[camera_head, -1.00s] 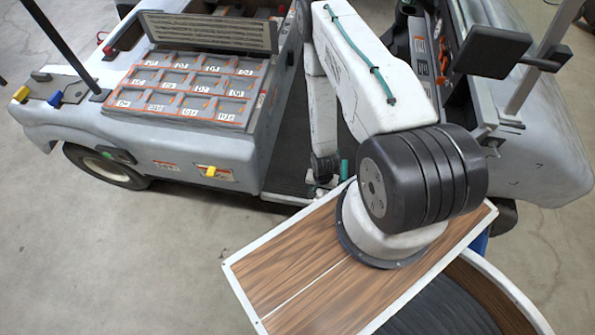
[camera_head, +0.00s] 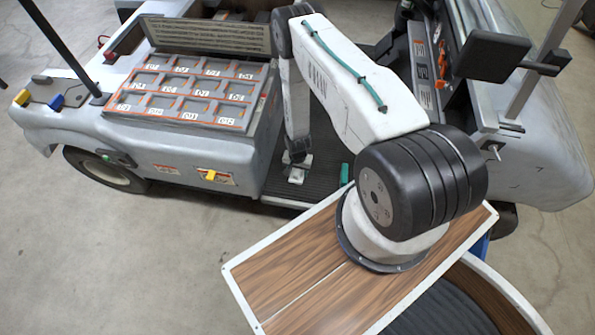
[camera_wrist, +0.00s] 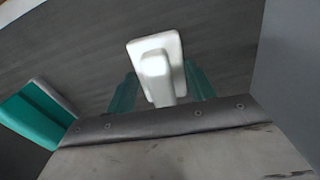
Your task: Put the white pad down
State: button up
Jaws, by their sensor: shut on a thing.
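The white pad (camera_wrist: 172,43) has a raised white grip, which sits between the teal fingers of my gripper (camera_wrist: 160,90) in the wrist view. My gripper (camera_head: 297,160) is shut on this grip. In the head view the pad (camera_head: 297,176) shows small and pale under my gripper, over the dark ribbed cart floor (camera_head: 268,187). I cannot tell whether the pad touches the floor or hangs just above it.
A teal block (camera_head: 344,174) stands on the cart floor right of the pad; it also shows in the wrist view (camera_wrist: 30,115). The orange-edged compartment rack (camera_head: 190,92) rises to the left.

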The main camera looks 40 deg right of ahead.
jog(key=shift+f, duration=0.3)
jog(key=shift+c, duration=0.4)
jog(key=o, duration=1)
jog(key=shift+c, duration=0.2)
jog(key=shift+f, duration=0.1)
